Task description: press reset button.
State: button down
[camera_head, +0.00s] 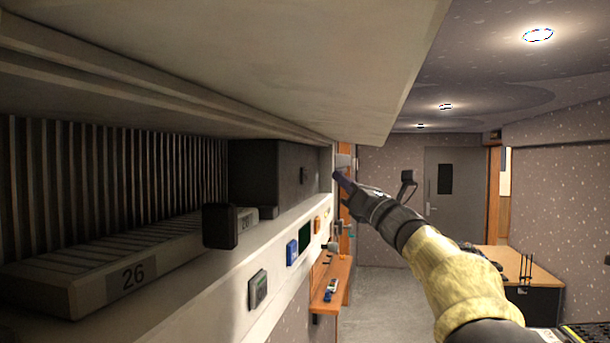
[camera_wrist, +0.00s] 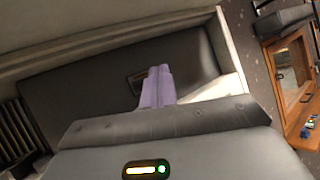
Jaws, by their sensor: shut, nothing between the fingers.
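My gripper (camera_head: 341,181) is shut and empty, its purple fingers pointing left and up toward the end of the shelf recess. In the wrist view the shut fingers (camera_wrist: 157,76) stand in front of a dark box face with a small dark plate (camera_wrist: 136,82) that they partly cover. The same small plate (camera_head: 304,175) shows on the dark box in the head view. I cannot tell whether the fingertips touch anything. No control can be read as the reset button. The shelf's front edge carries a grey switch (camera_head: 258,288), a blue unit (camera_head: 292,252) and an orange one (camera_head: 317,225).
A pale overhang (camera_head: 250,60) hangs above the recess. A ribbed unit labelled 26 (camera_head: 132,274) and a black block (camera_head: 220,226) are at left. A wooden shelf (camera_head: 331,284) is below, and a desk (camera_head: 520,262) stands at right. Floor between them is clear.

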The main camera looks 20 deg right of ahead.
aim_at(305, 176)
jog(key=shift+w+a+b, duration=0.2)
jog(key=shift+w+a, duration=0.45)
jog(key=shift+a, duration=0.25)
jog(key=shift+w+a+b, duration=0.2)
jog(key=shift+w+a, duration=0.4)
jog(key=shift+a, duration=0.3)
jog(key=shift+w, duration=0.15)
jog(key=shift+s, duration=0.25)
jog(key=shift+w, duration=0.2)
jog(key=shift+s+a, duration=0.1)
jog(key=shift+s, duration=0.05)
